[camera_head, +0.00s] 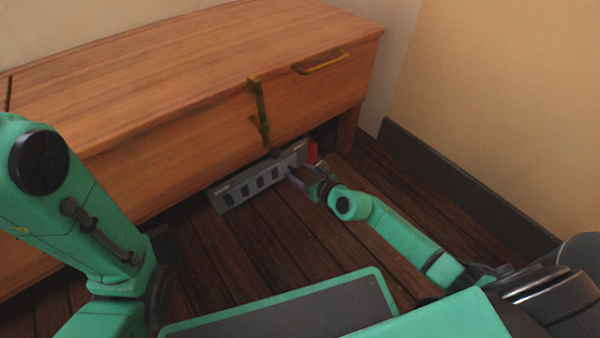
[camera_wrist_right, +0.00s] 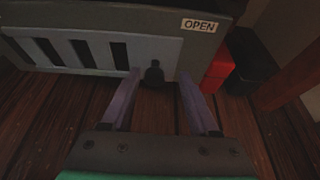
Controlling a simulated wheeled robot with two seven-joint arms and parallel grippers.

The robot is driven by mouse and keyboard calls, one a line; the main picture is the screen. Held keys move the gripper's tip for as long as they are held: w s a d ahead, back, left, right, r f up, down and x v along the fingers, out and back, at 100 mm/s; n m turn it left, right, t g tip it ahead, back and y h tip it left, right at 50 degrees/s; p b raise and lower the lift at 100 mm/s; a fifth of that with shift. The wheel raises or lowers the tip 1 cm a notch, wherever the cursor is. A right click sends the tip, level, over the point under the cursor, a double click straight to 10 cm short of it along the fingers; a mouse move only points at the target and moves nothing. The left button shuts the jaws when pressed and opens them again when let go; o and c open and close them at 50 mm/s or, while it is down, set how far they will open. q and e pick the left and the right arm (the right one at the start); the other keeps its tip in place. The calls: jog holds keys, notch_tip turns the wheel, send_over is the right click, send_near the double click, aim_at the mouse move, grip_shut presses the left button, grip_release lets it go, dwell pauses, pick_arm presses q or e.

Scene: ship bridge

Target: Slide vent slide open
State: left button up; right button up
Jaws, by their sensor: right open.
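The vent slide (camera_head: 240,190) is a grey slotted plate low under the front of the wooden bench, close to the floor. In the right wrist view the slide (camera_wrist_right: 110,55) shows dark slots, a black knob (camera_wrist_right: 154,74) and an "OPEN" label (camera_wrist_right: 199,25) at its upper right. My right gripper (camera_head: 300,178) is at the slide's right end. Its fingers (camera_wrist_right: 160,82) are open, with the knob between them; I cannot tell whether they touch it. My left arm comes in from the left; its gripper is not visible.
The wooden bench (camera_head: 200,75) overhangs the vent, with a brass latch (camera_head: 260,110) and a handle (camera_head: 320,62) on its front. A red object (camera_wrist_right: 218,68) and a dark box stand right of the vent. The plank floor (camera_head: 240,245) in front is clear.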

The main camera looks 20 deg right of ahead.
jog(key=shift+s, duration=0.1)
jog(key=shift+s+d+r+p, duration=0.1)
jog(key=shift+s+r+p, duration=0.1)
jog(key=shift+s+p, duration=0.15)
jog(key=p+v, duration=0.4)
jog(key=v, duration=0.9)
jog(key=shift+s+d, duration=0.2)
jog(key=shift+s, duration=0.05)
